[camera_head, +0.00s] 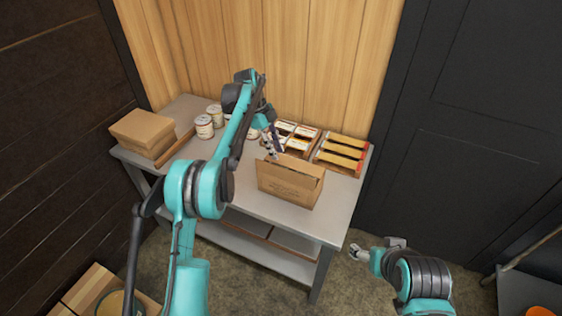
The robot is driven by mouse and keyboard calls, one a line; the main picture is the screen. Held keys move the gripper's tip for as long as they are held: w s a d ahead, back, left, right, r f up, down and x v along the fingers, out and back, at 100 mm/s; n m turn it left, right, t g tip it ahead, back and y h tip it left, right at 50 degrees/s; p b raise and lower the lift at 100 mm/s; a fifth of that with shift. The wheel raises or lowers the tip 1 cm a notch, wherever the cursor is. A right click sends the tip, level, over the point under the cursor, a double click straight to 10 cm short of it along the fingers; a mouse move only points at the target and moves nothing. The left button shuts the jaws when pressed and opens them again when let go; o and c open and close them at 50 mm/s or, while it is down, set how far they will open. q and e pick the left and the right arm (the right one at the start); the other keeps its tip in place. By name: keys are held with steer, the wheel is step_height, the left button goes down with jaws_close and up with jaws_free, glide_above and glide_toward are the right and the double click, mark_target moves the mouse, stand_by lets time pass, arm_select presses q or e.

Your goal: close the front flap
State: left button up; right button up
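A brown cardboard box (288,188) stands on the grey table near its front edge, right of the middle. Its top edge shows raised or slanted cardboard, but I cannot clearly tell the front flap from the front wall. My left gripper (272,149) points down just behind and above the box's left back part. Its fingers are too small to tell open from shut, and I cannot tell whether they touch the box. My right gripper (356,253) is low, beyond the table's right front corner and apart from the box. Its finger opening is unclear.
Behind the box are trays of packets (296,135) and a tray with yellow bars (342,153). White cans (204,127) stand at the back left, by a closed carton (143,130). The grey table (235,190) is bare left of the box. An open carton (90,290) stands on the floor.

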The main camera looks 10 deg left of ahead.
arm_select(q)
steer(key=shift+v, duration=1.3)
